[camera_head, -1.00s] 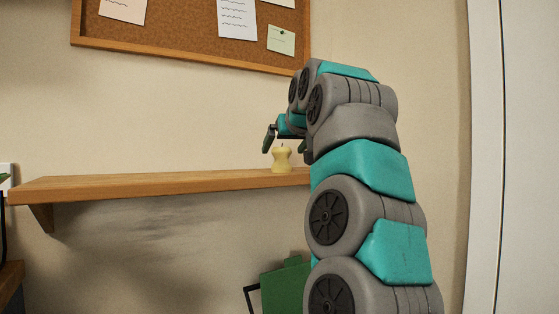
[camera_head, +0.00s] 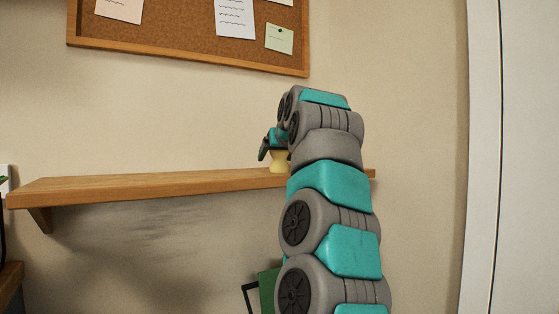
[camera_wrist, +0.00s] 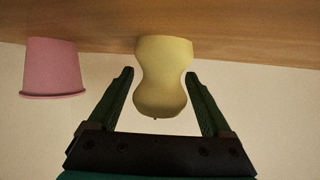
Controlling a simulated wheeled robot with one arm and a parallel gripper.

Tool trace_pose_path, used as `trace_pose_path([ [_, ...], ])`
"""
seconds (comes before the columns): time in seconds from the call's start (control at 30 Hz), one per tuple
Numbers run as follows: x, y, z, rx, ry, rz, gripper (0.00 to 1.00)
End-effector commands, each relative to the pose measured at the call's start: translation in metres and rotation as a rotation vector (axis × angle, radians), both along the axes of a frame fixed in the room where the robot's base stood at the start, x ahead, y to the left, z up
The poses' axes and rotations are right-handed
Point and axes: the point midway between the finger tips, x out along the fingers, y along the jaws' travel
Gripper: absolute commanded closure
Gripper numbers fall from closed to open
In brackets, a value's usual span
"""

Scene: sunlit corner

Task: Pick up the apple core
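The apple core (camera_head: 279,161) is pale yellow, narrow in the middle, and stands on the wooden wall shelf (camera_head: 140,185). In the wrist view, which appears upside down, the apple core (camera_wrist: 162,75) lies between the two dark green fingers, with its small stem toward the palm. My gripper (camera_wrist: 160,75) is open, with a gap visible between each finger and the core. In the head view my gripper (camera_head: 270,146) is at the upper part of the core, and my arm hides part of it.
A pink cup (camera_wrist: 52,68) stands on the shelf beside the core in the wrist view; my arm hides it in the head view. A corkboard (camera_head: 190,50) hangs on the wall above. The shelf left of the core is clear.

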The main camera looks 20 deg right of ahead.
Motion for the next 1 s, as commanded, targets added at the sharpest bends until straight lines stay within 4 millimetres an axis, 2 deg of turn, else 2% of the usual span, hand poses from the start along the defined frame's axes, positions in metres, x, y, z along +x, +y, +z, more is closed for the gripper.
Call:
trace_pose_path([
  [0.07, -0.0001, -0.0001, 0.0000, 0.000, 0.000, 0.000, 0.27],
  [0.63, -0.0002, -0.0001, 0.0000, 0.000, 0.000, 0.000, 0.91],
  [1.0, -0.0003, -0.0005, 0.0028, 0.001, 0.000, -0.001, 0.93],
])
